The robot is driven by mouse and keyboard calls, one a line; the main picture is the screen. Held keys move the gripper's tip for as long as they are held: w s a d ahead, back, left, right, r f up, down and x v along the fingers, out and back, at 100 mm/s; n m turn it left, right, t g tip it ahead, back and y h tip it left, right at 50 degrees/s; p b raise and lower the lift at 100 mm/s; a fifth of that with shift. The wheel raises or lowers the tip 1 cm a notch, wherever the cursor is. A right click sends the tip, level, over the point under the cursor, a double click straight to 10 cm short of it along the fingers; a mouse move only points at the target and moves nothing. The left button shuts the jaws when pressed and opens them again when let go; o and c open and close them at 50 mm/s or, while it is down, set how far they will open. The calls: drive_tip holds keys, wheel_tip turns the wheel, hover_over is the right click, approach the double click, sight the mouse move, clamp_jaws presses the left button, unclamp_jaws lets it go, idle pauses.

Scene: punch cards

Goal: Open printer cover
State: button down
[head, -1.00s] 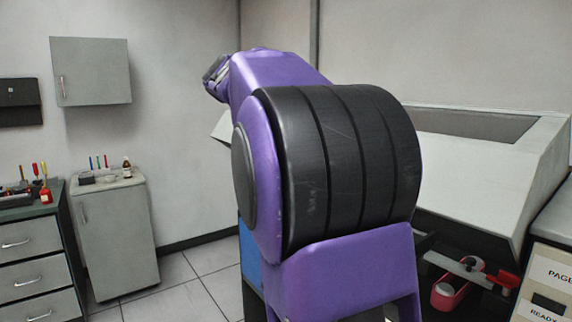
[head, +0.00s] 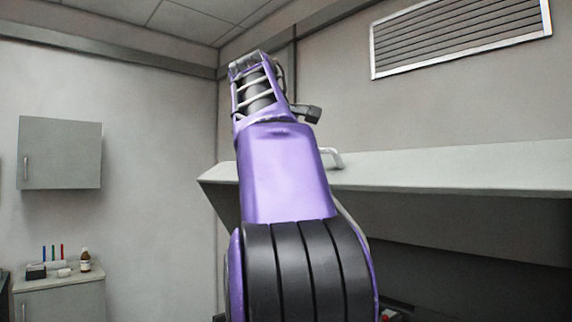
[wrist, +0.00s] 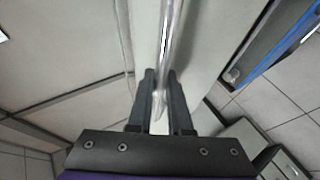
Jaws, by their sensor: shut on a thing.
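The printer cover (head: 480,165) is a broad pale grey panel at the right of the head view. It is raised, with its underside and front edge showing above a dark gap. A light metal handle (head: 332,158) stands on it beside my arm. In the wrist view the handle is a shiny bar (wrist: 170,30) against the grey panel (wrist: 205,35). My gripper (wrist: 162,74) has its two dark fingers on either side of this bar, shut on it. In the head view the fingers cannot be made out, and my arm hides part of the cover.
A wall vent (head: 460,40) is high at the right. A wall cabinet (head: 60,153) hangs at the left, above a low cabinet (head: 60,290) with a bottle (head: 85,260) and small items. The wrist view shows tiled floor (wrist: 290,100) at the right.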

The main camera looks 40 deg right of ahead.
drive_tip(key=shift+d+r, duration=0.1)
idle(0.3)
drive_tip(key=c, duration=0.8)
unclamp_jaws()
drive_tip(key=shift+c, duration=0.2)
drive_tip(key=v, duration=1.2)
